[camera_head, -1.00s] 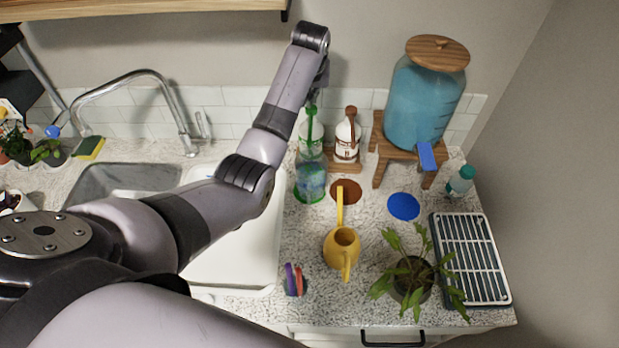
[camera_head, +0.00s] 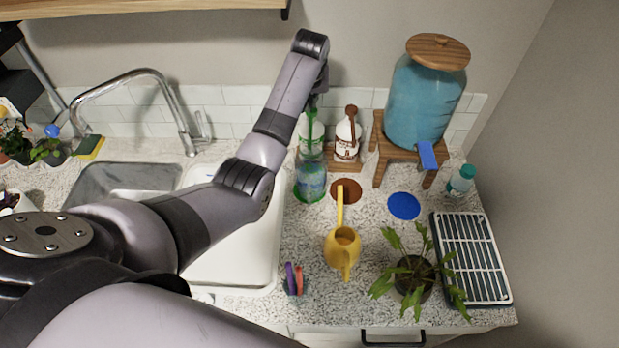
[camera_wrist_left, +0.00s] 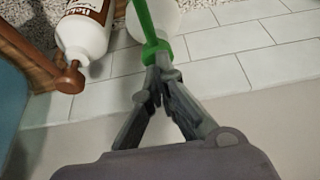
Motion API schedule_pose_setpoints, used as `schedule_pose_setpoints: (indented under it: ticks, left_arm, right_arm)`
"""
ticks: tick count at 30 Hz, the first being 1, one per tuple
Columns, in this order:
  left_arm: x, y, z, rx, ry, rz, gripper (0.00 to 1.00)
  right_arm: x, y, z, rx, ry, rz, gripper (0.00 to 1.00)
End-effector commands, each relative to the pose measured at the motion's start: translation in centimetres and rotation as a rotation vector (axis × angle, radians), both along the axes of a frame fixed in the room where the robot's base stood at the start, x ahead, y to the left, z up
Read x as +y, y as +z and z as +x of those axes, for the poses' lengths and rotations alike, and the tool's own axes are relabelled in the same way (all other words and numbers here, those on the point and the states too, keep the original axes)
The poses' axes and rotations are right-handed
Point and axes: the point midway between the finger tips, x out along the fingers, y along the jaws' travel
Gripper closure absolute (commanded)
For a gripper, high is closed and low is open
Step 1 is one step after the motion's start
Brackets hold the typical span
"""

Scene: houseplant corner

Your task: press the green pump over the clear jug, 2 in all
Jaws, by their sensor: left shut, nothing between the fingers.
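The green pump (camera_head: 312,113) tops a white bottle (camera_head: 309,132) at the back of the counter. In the left wrist view the green pump (camera_wrist_left: 145,22) passes right at my fingertips. My left gripper (camera_wrist_left: 160,58) is shut, with nothing between its fingers, and its tips are at the pump head, seemingly touching it. In the head view the gripper is mostly hidden behind my wrist. The clear jug (camera_head: 311,182) stands upright in front of the bottle, on a green spot (camera_head: 309,199). Its contents are hard to make out. My right gripper is not in view.
A brown-pump bottle (camera_head: 346,138) stands close to the right of the green one. Further right are a blue dispenser (camera_head: 418,105) on a wooden stand (camera_head: 384,152), a yellow watering can (camera_head: 342,250), a plant (camera_head: 412,275) and a rack (camera_head: 470,255). The sink (camera_head: 230,250) lies left.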

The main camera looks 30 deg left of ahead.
Motion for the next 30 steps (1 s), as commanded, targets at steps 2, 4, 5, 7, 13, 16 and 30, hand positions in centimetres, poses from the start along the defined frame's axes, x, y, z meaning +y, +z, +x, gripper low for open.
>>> schedule_pose_setpoints:
  ticks: [2,4,5,7,13,16,30]
  left_arm:
    - [-0.1,-0.7,-0.2,0.009,-0.001,-0.003,1.0]
    - [-0.1,-0.8,-0.2,0.008,-0.001,-0.002,1.0]
    - [-0.1,-0.8,-0.2,0.009,-0.001,-0.003,1.0]
    - [-0.1,-0.9,-0.2,0.01,-0.001,-0.003,1.0]
    - [-0.2,-0.7,-0.2,0.012,-0.001,-0.004,1.0]
    - [-0.2,-0.2,-0.2,0.011,-0.001,-0.003,1.0]
    - [-0.1,2.0,-0.1,0.007,-0.001,-0.002,1.0]
  right_arm:
    - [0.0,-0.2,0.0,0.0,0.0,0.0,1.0]
    - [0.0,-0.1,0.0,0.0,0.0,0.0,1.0]
    - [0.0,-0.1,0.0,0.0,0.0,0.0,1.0]
    - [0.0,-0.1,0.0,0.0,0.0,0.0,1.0]
    - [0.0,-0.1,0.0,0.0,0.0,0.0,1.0]
    - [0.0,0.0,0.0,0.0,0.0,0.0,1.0]
    - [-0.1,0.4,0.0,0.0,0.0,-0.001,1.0]
